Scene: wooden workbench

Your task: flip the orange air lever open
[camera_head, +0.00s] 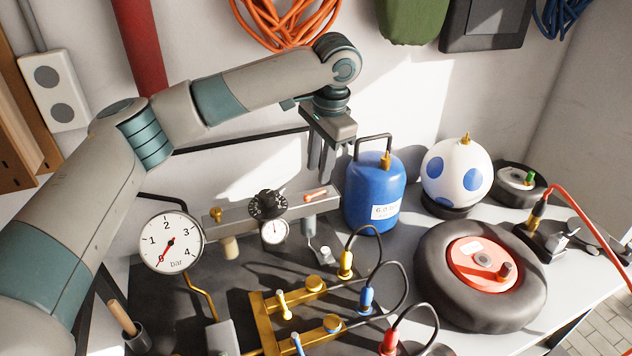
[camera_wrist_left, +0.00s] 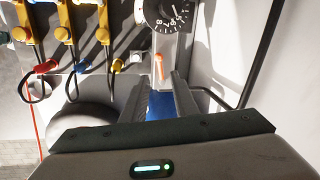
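The orange air lever (camera_head: 315,195) is a small orange handle on the right part of the grey pressure bar (camera_head: 240,212), right of the black dial. In the left wrist view the lever (camera_wrist_left: 159,66) lies just beyond my fingertips, roughly along the bar. My left gripper (camera_head: 321,172) points down, slightly above and behind the lever. In the left wrist view its two fingers (camera_wrist_left: 160,88) are apart, with part of the blue tank visible between them and nothing held. I see no contact with the lever. My right gripper is out of view.
A blue tank (camera_head: 374,198) with a black handle stands close right of the gripper. The black dial (camera_head: 268,204) and small gauge (camera_head: 273,231) sit left of the lever. A brass manifold (camera_head: 268,322) with cables is in front; a wheel (camera_head: 440,275) lies at right.

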